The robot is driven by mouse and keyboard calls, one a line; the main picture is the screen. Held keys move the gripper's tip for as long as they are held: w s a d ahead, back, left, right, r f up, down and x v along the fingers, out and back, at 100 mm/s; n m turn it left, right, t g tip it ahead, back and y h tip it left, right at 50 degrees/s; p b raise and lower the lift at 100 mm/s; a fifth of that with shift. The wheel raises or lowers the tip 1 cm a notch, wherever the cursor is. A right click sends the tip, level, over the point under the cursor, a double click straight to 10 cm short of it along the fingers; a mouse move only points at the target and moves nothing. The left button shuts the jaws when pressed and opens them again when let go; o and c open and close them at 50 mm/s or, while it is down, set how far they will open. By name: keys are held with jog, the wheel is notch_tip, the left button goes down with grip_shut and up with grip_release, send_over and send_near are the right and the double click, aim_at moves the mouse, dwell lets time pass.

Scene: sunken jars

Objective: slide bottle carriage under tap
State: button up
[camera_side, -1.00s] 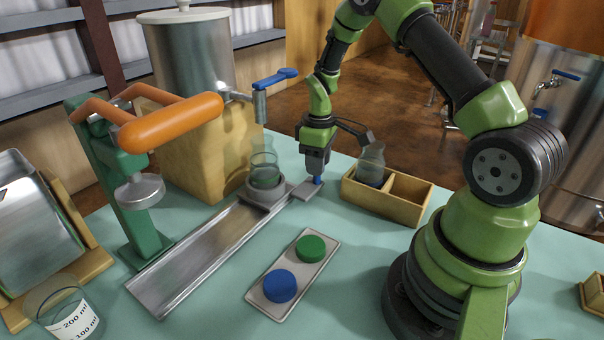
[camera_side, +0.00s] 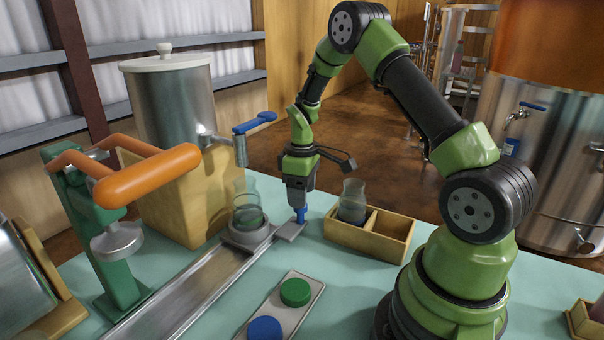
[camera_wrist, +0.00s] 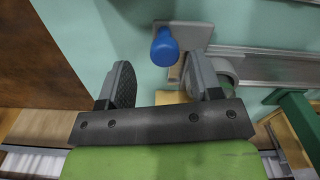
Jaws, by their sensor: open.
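The bottle carriage (camera_side: 252,238) is a grey piece with a round cup and a flat plate, at the far end of a metal rail (camera_side: 185,292). A clear bottle (camera_side: 247,204) stands upright in the cup, with green low in it. The tap (camera_side: 240,150), with a blue lever, hangs over the bottle's mouth in the side view. A blue knob (camera_side: 301,216) stands on the carriage plate; it also shows in the wrist view (camera_wrist: 164,46). My gripper (camera_side: 298,205) is open and empty, pointing down at the knob. In the wrist view the knob appears ahead of the spread fingers (camera_wrist: 160,78).
A wooden two-part box (camera_side: 392,240) holding one bottle (camera_side: 352,203) stands right of my gripper. A tray with a green cap (camera_side: 295,291) and a blue cap (camera_side: 265,328) lies in front. A green press with an orange handle (camera_side: 148,176) stands left, beside the rail.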

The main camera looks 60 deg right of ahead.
notch_tip(320, 180, up, 8)
jog(key=shift+f, duration=0.2)
jog(key=shift+r, duration=0.1)
jog(key=s+a+r+m+t, duration=0.2)
jog(key=a+r, duration=0.4)
jog(key=r, duration=0.2)
jog(key=s+a+r+m+t+y, duration=0.1)
jog(key=s+a+r+m+t, duration=0.1)
jog(key=s+a, duration=0.4)
jog(key=s+a+r+m+t+y, duration=0.1)
jog(key=s+a+r+m+t, duration=0.1)
jog(key=s+a+r, duration=0.3)
jog(key=s+t, duration=0.1)
jog(key=s, duration=0.2)
jog(key=shift+s+a+m, duration=0.3)
jog(key=shift+s+a, duration=0.1)
